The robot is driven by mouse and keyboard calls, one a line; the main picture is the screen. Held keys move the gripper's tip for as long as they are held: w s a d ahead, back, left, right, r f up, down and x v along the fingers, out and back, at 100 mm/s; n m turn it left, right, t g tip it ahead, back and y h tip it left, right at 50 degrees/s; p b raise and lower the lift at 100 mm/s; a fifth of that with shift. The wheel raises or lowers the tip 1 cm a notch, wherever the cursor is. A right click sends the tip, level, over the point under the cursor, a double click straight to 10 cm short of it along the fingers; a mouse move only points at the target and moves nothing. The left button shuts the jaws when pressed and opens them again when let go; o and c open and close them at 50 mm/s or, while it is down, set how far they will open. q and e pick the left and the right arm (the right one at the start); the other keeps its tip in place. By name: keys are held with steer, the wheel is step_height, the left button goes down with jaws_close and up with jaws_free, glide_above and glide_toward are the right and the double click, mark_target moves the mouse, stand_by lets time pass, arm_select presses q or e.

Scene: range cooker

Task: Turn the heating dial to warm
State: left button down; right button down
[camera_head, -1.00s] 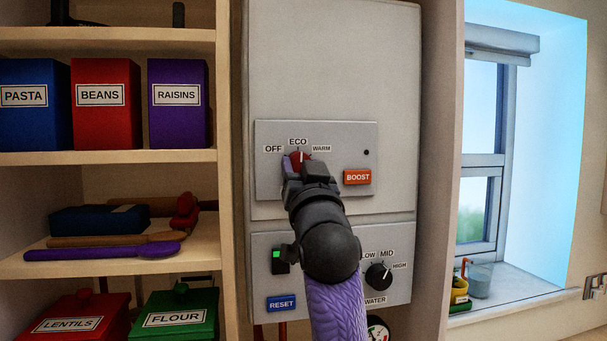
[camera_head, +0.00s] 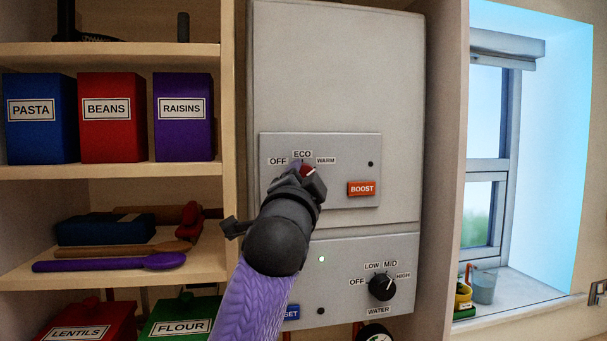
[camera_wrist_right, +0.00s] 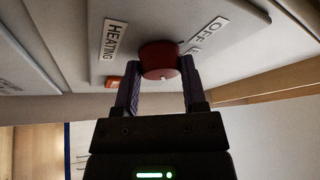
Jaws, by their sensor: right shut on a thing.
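The red heating dial (camera_head: 308,170) is on the upper control plate, with OFF at its left, ECO above and the WARM label (camera_head: 326,160) at its right. It is partly hidden by my right gripper (camera_head: 303,169). The white mark that shows on the dial slants up and right, toward WARM. In the right wrist view the dial (camera_wrist_right: 160,58) sits between the two purple fingers of the right gripper (camera_wrist_right: 160,80), which are shut on its sides. My left gripper is not in view.
The orange BOOST button (camera_head: 361,188) is right of the dial. Below are the black WATER dial (camera_head: 382,286) and the partly covered blue RESET button (camera_head: 292,312). Shelves with labelled boxes (camera_head: 111,118) stand at left, a window (camera_head: 485,170) at right.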

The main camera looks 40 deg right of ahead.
steer(key=shift+m+g+p, duration=0.3)
steer(key=shift+m+g, duration=0.2)
steer(key=shift+m, duration=0.3)
steer(key=shift+c, duration=0.7)
jaws_free()
steer(key=b+v, duration=0.5)
steer(key=v, duration=0.5)
steer(key=shift+b, duration=0.3)
